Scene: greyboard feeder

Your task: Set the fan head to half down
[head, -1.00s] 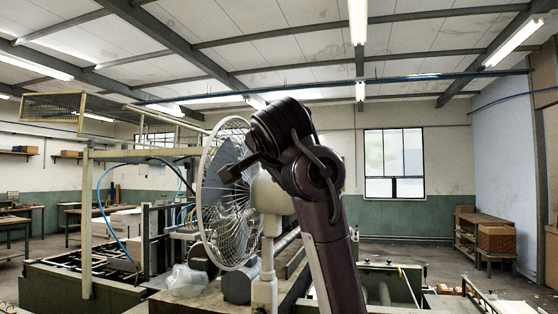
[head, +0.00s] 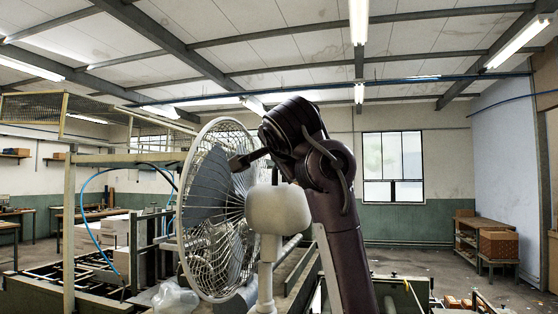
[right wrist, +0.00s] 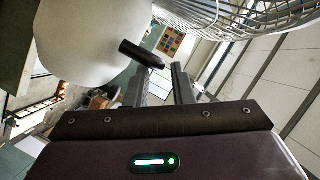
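The fan stands in the middle of the head view. Its round wire cage (head: 212,235) faces left, and its rounded white head (head: 278,209) sits on a white post (head: 266,285). In the right wrist view the white head (right wrist: 92,35) fills the upper left and the cage (right wrist: 240,15) the upper right. A short black knob (right wrist: 140,53) lies across the view close to my fingertips. My right gripper (head: 242,161) is above the head, beside the cage; its fingers (right wrist: 160,72) are apart with nothing visibly clamped. Contact with the knob cannot be told. My left gripper is not in view.
A machine frame with a yellowish post (head: 69,230) and blue hose stands left of the fan. A clear plastic bag (head: 174,299) lies below the cage. A shelf with boxes (head: 497,243) stands far right, with open floor before it.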

